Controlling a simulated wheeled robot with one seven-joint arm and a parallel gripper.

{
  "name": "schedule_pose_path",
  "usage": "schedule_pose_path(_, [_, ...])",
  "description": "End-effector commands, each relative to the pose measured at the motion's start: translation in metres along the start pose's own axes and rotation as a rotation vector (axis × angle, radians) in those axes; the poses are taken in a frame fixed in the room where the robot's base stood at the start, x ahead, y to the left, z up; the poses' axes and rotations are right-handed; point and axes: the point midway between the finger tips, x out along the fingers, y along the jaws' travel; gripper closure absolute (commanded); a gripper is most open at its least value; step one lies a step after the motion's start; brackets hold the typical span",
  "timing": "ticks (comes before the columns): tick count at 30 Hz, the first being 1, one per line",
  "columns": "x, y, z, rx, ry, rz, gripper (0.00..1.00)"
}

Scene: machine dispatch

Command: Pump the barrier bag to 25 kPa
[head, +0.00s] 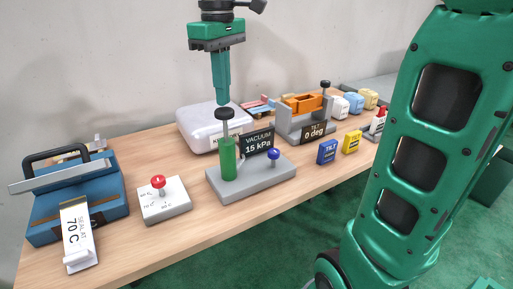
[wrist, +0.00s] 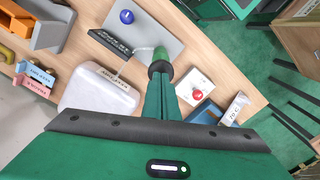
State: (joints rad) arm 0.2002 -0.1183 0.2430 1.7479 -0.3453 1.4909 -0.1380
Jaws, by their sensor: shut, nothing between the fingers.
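The vacuum pump (head: 228,157) is a green cylinder with a black top knob (head: 224,114) on a grey base (head: 252,186). Its black display (head: 258,142) reads "VACUUM 15 kPa". A blue knob (head: 273,154) stands at the base's right. My gripper (head: 221,102) is shut and empty, pointing down with its tips just above or touching the black knob; I cannot tell which. In the wrist view the green fingers (wrist: 161,95) cover part of the pump. A white rounded body (head: 205,127), perhaps the barrier bag, lies behind the pump; a thin tube runs towards it in the wrist view.
A grey box with a red knob (head: 163,197) and a blue sealer (head: 80,200) showing "70 C" stand left. Right are a tilt stand (head: 303,125) reading "0 deg", a blue box (head: 327,152) and a yellow box (head: 351,142). The table's front edge (head: 230,222) is clear.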

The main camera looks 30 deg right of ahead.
Motion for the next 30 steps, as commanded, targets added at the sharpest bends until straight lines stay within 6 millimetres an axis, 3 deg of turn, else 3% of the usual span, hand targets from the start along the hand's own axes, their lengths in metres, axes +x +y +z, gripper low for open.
schedule_pose_path(30, [0.023,0.0,0.0,0.001,-0.002,-0.001,1.0])
